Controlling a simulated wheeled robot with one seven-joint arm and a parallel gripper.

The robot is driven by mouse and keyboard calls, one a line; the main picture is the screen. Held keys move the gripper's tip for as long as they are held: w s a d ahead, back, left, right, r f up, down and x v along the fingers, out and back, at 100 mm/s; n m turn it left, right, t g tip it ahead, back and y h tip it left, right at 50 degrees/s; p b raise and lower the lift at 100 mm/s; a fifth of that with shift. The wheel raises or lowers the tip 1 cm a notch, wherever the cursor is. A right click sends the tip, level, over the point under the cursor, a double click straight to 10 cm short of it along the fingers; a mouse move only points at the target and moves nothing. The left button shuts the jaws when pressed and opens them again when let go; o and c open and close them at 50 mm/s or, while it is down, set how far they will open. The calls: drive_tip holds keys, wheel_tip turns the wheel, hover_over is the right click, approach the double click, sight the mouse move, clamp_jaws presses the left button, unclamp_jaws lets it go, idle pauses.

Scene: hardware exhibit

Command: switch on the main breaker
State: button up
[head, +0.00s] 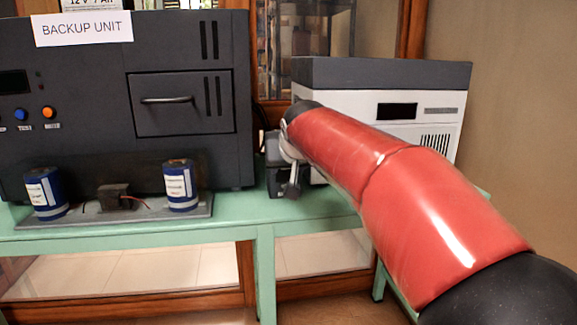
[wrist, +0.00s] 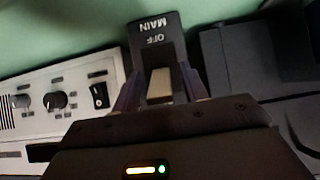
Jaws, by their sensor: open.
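The main breaker is a dark block whose upside-down label reads MAIN and OFF (wrist: 155,35) in the wrist view. A pale beige lever (wrist: 160,84) stands out below the label. My gripper (wrist: 158,92) is open, with one dark finger on each side of the lever. I cannot tell whether either finger touches it. In the head view my red arm reaches to a dark box (head: 273,178) on the bench, between the two larger units. The arm and wrist hide most of that box, and the lever is not clear there.
The green bench (head: 235,215) carries the dark backup unit (head: 190,105) at left and a white-and-grey unit (head: 440,115) at right, behind my arm. Blue cylinders (head: 180,186) stand on a front plate. A panel with knobs and a rocker switch (wrist: 99,95) flanks my gripper.

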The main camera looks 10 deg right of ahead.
drive_tip(key=v, duration=0.7)
drive_tip(key=shift+s+r, duration=0.25)
drive_tip(key=shift+s, duration=0.1)
drive_tip(key=s+d+f+g, duration=0.2)
drive_tip(key=s+f, duration=1)
drive_tip(key=s, duration=0.1)
drive_tip(key=s+d+f+g, duration=0.2)
drive_tip(key=s+d+f, duration=0.1)
drive_tip(key=s+f, duration=0.9)
drive_tip(key=shift+s+d+f+g, duration=0.3)
drive_tip(key=shift+s+d+g, duration=0.1)
drive_tip(key=shift+s, duration=0.85)
